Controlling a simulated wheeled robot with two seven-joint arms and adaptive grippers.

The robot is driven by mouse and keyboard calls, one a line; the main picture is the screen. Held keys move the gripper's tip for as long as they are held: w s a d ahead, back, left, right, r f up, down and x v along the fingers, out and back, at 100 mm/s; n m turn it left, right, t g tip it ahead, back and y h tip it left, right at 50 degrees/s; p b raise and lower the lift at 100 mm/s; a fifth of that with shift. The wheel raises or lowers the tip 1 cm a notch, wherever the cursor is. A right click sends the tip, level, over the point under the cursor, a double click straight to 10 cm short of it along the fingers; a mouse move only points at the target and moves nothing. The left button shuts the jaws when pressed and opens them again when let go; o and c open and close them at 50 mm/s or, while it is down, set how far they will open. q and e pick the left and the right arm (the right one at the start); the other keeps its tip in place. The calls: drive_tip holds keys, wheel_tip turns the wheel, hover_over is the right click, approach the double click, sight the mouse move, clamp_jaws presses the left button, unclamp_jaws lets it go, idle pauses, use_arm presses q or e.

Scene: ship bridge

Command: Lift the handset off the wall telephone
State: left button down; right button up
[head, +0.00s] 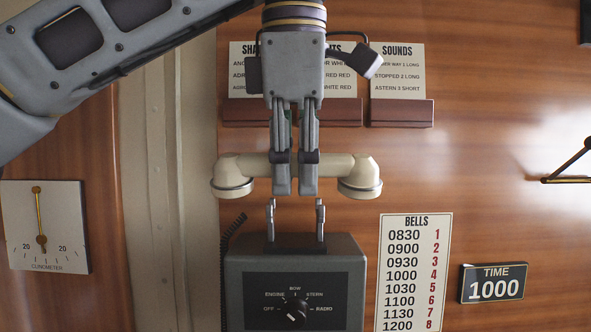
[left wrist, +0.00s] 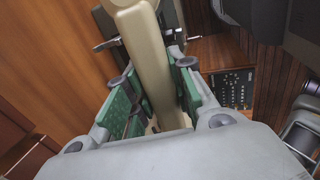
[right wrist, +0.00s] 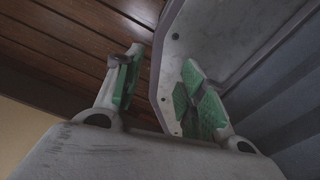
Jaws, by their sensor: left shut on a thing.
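The cream handset (head: 336,165) is level in the head view, its two round ends hanging left and right. My left gripper (head: 295,187) is shut on the middle of its bar from above. In the left wrist view the handset (left wrist: 148,65) passes between the green finger pads. The grey wall telephone (head: 240,285) is below, with a dial on its front. Its two metal cradle prongs (head: 320,218) stand under the handset, with a gap between the prong tops and the bar. My right gripper (right wrist: 164,62) shows only in its wrist view, fingers apart and apparently empty.
A dark coiled cord (head: 232,235) runs beside the telephone's left edge. A bells board (head: 412,270) and a time plate (head: 493,283) are on the right. A clinometer (head: 44,228) is at far left. Wooden ledges (head: 402,113) sit under the signs above the handset.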

sight(295, 174)
use_arm(q)
drive_tip(key=s, duration=1)
drive_tip(key=shift+b, duration=0.4)
use_arm(e)
drive_tip(key=shift+w+d+f, duration=0.2)
drive_tip(key=shift+d, duration=0.2)
drive_tip(key=shift+w+d+f, duration=0.2)
drive_tip(key=shift+d, duration=0.15)
